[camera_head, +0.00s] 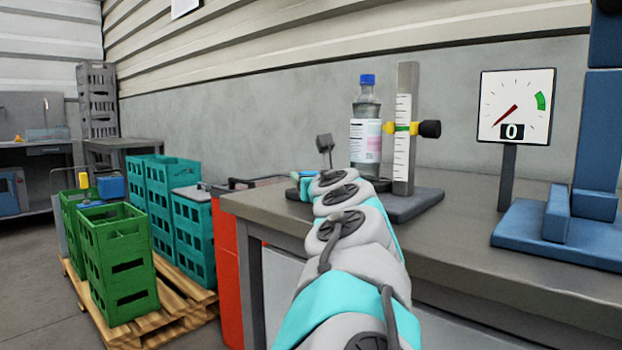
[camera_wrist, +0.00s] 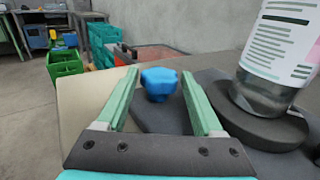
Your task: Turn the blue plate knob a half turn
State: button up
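The blue plate knob (camera_wrist: 159,84) is a lobed knob at the edge of the dark base plate (camera_wrist: 215,82) on the bench. In the wrist view my gripper (camera_wrist: 158,86) is open, with one green finger on each side of the knob and a gap on both sides. A labelled bottle (camera_head: 366,130) with a blue cap stands upright on a round dark disc (camera_wrist: 262,115) on the plate, right of the knob.
A grey post (camera_head: 407,100) with a white scale, yellow clamp and black knob stands beside the bottle. A dial gauge (camera_head: 515,105) reads 0. A blue stand (camera_head: 560,235) is at the right. Green crates (camera_head: 115,262) sit on a pallet left of the bench (camera_head: 470,240).

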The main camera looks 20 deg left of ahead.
jog(key=shift+o, duration=1)
jog(key=shift+a+r, duration=0.1)
jog(key=shift+s+a+r+m+h+p, duration=0.15)
jog(key=shift+m+h+p, duration=0.2)
jog(key=shift+p, duration=0.65)
jog(key=m+t+h+p, duration=0.1)
jog(key=p, duration=0.2)
jog(key=shift+h, duration=0.35)
jog(key=m+t+h+p, duration=0.1)
jog(key=h+p, duration=0.1)
jog(key=shift+a+m+p, duration=0.15)
jog(key=shift+m+p, duration=0.1)
jog(key=shift+p, duration=0.05)
jog(key=shift+f+m+h+p, duration=0.25)
jog(key=shift+m+h+p, duration=0.05)
jog(key=shift+h, duration=0.2)
jog(key=shift+a+f+m+h+b, duration=0.1)
jog(key=shift+f+m+h+b, duration=0.15)
jog(key=shift+m+h+b, duration=0.4)
jog(key=shift+t+h+b, duration=0.3)
jog(key=shift+h+b, duration=0.05)
jog(key=shift+h, duration=0.3)
